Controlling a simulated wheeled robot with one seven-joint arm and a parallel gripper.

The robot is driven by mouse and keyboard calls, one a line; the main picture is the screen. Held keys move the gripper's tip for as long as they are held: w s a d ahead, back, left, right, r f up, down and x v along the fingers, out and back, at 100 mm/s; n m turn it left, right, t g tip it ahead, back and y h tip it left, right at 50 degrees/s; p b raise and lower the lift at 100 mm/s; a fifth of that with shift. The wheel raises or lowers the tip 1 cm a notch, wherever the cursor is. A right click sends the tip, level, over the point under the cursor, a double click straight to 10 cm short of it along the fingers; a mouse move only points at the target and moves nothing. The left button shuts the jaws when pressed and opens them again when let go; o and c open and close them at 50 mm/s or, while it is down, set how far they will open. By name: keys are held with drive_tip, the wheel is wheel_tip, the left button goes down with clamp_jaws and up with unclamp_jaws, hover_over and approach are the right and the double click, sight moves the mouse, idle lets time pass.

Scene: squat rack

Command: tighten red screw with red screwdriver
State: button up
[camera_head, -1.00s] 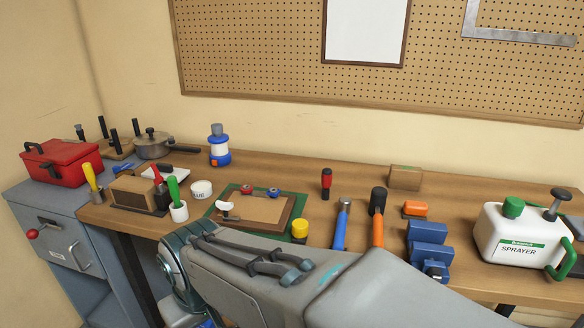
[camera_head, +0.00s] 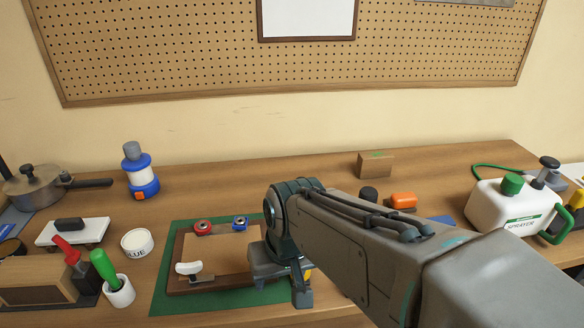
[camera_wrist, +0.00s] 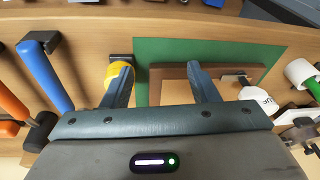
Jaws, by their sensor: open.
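A red screw-like piece (camera_head: 203,227) sits at the back edge of a wood-framed board (camera_head: 178,262), beside a blue one (camera_head: 240,223). A red-handled tool (camera_head: 66,249) leans at a wooden block on the left; its shaft is hidden, so I cannot tell whether it is the screwdriver. My gripper (camera_head: 300,285) is over the board's right side. In the wrist view my gripper (camera_wrist: 160,68) is open and empty, its fingers apart above the board's edge. No red tool shows in the wrist view.
A green mat (camera_head: 164,290) lies under the board. A green-handled tool (camera_head: 104,268) stands in a white cup. Hammers with blue (camera_wrist: 45,75) and orange handles lie nearby. A white sprayer (camera_head: 505,208) stands right.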

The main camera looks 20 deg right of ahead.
drive_tip(key=w+m+t+y, duration=0.1)
drive_tip(key=w+m+y, duration=0.1)
drive_tip(key=m, duration=0.3)
drive_tip(key=w+m+t+y, duration=0.1)
drive_tip(key=w+m+y, duration=0.1)
drive_tip(key=m, duration=0.3)
drive_tip(key=w+m+t+y+p, duration=0.1)
drive_tip(key=w+m+y, duration=0.1)
drive_tip(key=m, duration=0.3)
drive_tip(key=shift+w+d+r+m, duration=0.15)
drive_tip(key=shift+w+m, duration=0.25)
drive_tip(key=shift+w, duration=0.3)
drive_tip(key=w+d+r+m+t+h+p, duration=0.1)
drive_tip(key=w+d+m+t+h, duration=0.25)
drive_tip(key=d+m, duration=0.55)
drive_tip(key=w+d+m+t+h, duration=0.2)
drive_tip(key=w+d+m+t, duration=0.15)
drive_tip(key=d+m, duration=0.5)
drive_tip(key=shift+t+y, duration=0.25)
drive_tip(key=shift+t, duration=0.15)
drive_tip(key=p+x, duration=0.3)
drive_tip(key=x, duration=0.5)
drive_tip(key=shift+p+x, duration=0.95)
drive_tip(key=shift+x, duration=1.7)
drive_tip(key=shift+c, duration=0.3)
